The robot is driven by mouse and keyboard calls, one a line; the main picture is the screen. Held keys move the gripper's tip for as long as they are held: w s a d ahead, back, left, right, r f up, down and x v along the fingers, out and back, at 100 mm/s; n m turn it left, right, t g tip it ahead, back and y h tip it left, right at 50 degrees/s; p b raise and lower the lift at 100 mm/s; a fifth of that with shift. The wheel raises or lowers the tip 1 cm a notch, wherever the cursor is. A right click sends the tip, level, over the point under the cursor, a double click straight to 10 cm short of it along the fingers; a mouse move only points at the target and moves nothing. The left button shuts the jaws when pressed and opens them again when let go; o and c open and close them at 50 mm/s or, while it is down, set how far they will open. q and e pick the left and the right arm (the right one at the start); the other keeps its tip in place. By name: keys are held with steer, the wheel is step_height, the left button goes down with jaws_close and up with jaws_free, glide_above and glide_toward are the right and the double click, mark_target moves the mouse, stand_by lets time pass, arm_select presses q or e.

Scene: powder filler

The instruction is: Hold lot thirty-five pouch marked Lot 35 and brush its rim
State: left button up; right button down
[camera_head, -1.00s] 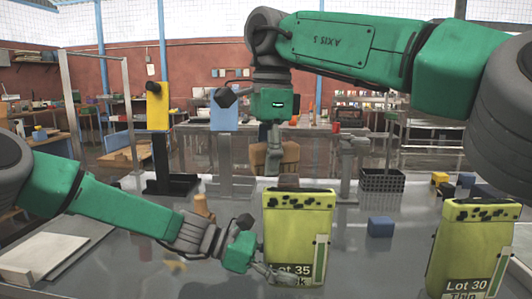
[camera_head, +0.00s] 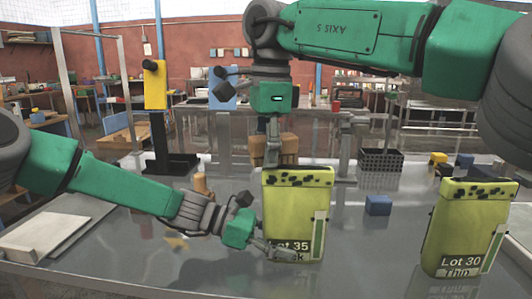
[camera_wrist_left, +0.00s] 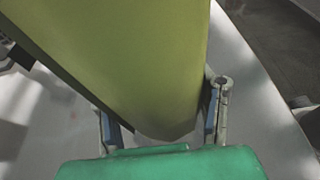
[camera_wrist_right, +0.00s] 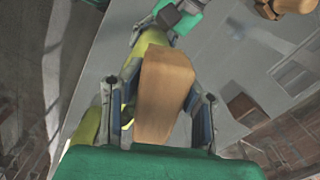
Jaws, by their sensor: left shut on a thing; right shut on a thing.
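The yellow-green pouch marked Lot 35 (camera_head: 290,210) stands upright on the table in the head view, with dark specks along its top rim. My left gripper (camera_head: 268,245) is shut on its lower left side, partly covering the label. The pouch fills much of the left wrist view (camera_wrist_left: 130,60). My right gripper (camera_head: 272,130) points down at the pouch's rear top edge. In the right wrist view, it is shut on a tan, tapered wooden block (camera_wrist_right: 164,85), seemingly the brush handle. Bristles are not visible, and I cannot tell whether it touches the rim.
A similar pouch marked Lot 30 (camera_head: 465,225) stands at the right. A blue cube (camera_head: 378,205) lies between the pouches. A black basket (camera_head: 381,160) is behind. A yellow-topped stand (camera_head: 154,85) and a pale board (camera_head: 45,238) are at left.

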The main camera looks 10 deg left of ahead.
mark_target(294, 155)
steer(key=shift+f, duration=0.5)
stand_by(1.0)
steer(key=shift+d, duration=0.2)
steer(key=shift+d, duration=1)
steer(key=shift+d+r, duration=0.1)
steer(key=shift+d, duration=0.05)
steer(key=shift+d+r, duration=0.1)
steer(key=shift+d, duration=0.85)
steer(key=shift+d, duration=0.15)
steer(key=shift+w+d, duration=0.1)
steer(key=shift+d, duration=0.85)
steer(key=shift+d, duration=0.2)
